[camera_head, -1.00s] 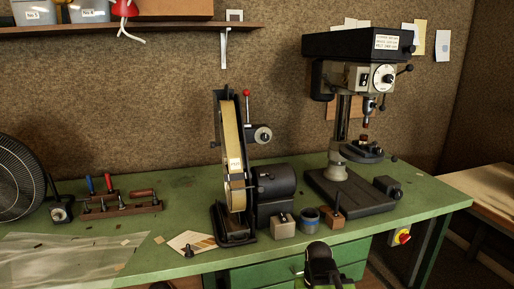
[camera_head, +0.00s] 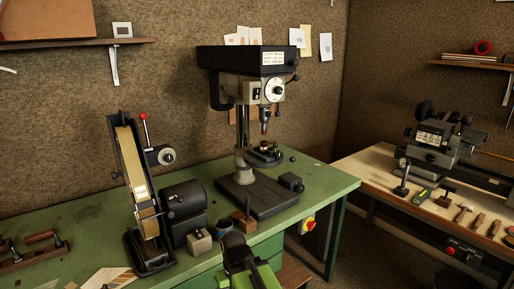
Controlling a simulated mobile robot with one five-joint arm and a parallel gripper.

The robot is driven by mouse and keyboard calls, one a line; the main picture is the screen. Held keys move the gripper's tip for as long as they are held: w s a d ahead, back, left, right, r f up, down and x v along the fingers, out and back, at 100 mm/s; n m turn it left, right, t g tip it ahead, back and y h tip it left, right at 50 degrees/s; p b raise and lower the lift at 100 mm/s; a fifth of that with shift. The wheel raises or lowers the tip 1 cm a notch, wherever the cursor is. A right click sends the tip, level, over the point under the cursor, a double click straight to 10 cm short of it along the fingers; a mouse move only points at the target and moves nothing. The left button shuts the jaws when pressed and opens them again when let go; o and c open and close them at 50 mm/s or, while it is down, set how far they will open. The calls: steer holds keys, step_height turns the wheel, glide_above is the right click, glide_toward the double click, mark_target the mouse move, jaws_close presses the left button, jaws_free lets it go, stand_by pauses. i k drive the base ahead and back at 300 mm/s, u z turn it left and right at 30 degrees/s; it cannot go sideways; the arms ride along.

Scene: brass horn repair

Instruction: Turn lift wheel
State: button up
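No part in view is clearly a lift wheel. The drill press (camera_head: 242,125) stands on the green bench, with a round pale dial (camera_head: 273,90) on its head and a small round work table (camera_head: 265,157) on its column. The belt sander (camera_head: 140,185) to its left has a round knob (camera_head: 166,156) on its side. My gripper (camera_head: 234,240) is a dark shape above green arm parts at the bottom middle, in front of the bench edge. Its fingers cannot be made out, and it appears apart from the drill press.
A second bench (camera_head: 373,164) with a lathe (camera_head: 437,140) and hand tools stands right. Dark floor lies between.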

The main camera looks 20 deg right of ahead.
mark_target(300, 188)
steer(key=z, duration=1.15)
steer(key=k, duration=0.1)
steer(key=u, duration=3)
steer(key=k, duration=1.65)
steer(key=z, duration=0.75)
steer(key=i, duration=1)
steer(key=u, duration=0.05)
